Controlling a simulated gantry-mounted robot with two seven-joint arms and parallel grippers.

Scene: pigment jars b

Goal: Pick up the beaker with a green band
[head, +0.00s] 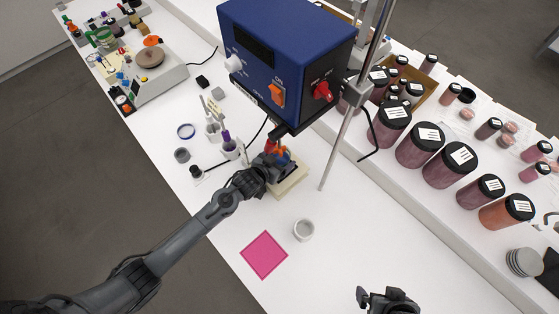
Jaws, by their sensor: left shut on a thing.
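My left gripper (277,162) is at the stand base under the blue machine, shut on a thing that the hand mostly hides. Small red, orange and blue parts show around its fingertips; I cannot tell which belong to the held thing. I cannot make out a green band there. A green ring-like item (103,37) shows among the clutter at the far left end of the table, too small to tell if it is a beaker. My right gripper (382,296) is at the bottom edge, apart from everything, with its fingers spread and empty.
A blue machine (285,55) on a metal pole (345,130) overhangs the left hand. Large dark-lidded jars (420,146) line the right. A holder with tools (228,148) stands left.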

